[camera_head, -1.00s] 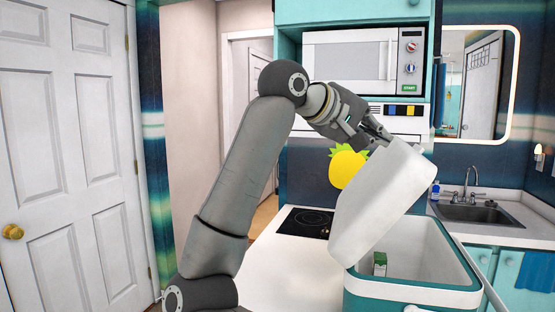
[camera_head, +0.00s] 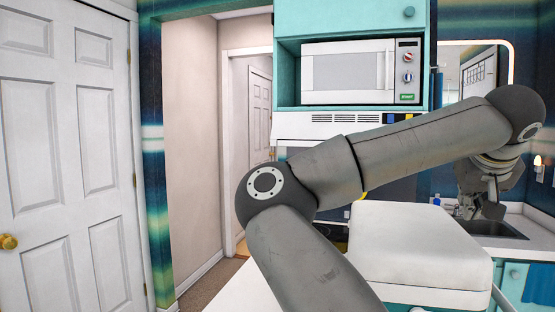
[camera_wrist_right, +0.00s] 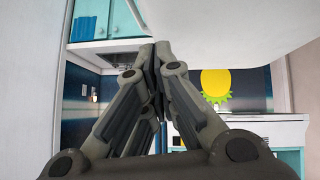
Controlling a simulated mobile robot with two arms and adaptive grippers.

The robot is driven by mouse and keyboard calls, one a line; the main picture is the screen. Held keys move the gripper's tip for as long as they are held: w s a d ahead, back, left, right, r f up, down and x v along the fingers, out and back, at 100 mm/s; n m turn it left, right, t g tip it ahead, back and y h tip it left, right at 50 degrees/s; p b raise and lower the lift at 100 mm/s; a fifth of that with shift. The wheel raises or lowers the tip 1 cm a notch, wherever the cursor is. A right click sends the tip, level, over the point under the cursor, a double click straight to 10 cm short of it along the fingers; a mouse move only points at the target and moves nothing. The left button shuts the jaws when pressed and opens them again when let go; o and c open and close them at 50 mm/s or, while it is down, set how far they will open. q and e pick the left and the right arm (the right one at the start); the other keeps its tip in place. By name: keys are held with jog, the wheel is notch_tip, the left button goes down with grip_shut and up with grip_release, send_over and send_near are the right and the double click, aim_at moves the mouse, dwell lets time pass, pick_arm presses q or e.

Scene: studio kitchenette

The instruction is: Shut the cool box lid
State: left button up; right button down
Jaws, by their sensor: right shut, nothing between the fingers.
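The white cool box lid (camera_head: 420,240) lies about level over the teal and white cool box (camera_head: 440,298) in the head view. The inside of the box is hidden, and I cannot tell whether a small gap is left under the lid. My right gripper (camera_head: 490,209) is shut and empty beyond the lid's far right corner, partly hidden by my arm. In the right wrist view the shut fingers (camera_wrist_right: 155,52) point past a large white surface, likely the lid (camera_wrist_right: 230,30). I see no touch between them. My left gripper is not in view.
A microwave (camera_head: 360,72) sits in a teal cabinet behind. The sink (camera_head: 487,229) is behind the lid at the right. A yellow pineapple shape (camera_wrist_right: 216,84) shows upside down in the wrist view. A white door (camera_head: 70,150) stands at the left.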

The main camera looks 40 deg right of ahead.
aim_at(470, 235)
jog(key=shift+m+t+y, duration=0.4)
jog(key=shift+t, duration=0.3)
jog(key=f, duration=0.1)
jog(key=s+f, duration=0.1)
jog(key=d+f+b, duration=0.1)
jog(key=f, duration=0.1)
jog(key=shift+s, duration=0.25)
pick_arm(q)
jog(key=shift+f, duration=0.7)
pick_arm(e)
jog(key=shift+s+a+f, duration=0.1)
jog(key=shift+f, duration=0.15)
notch_tip(470, 235, up, 6)
jog(key=p, duration=0.4)
jog(key=shift+f, duration=0.2)
jog(key=shift+s+a+r+b, duration=0.2)
jog(key=shift+a+r+b, duration=0.1)
jog(key=shift+a+b, duration=0.25)
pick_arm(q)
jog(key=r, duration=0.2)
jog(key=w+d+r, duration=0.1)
pick_arm(e)
jog(key=v, duration=0.8)
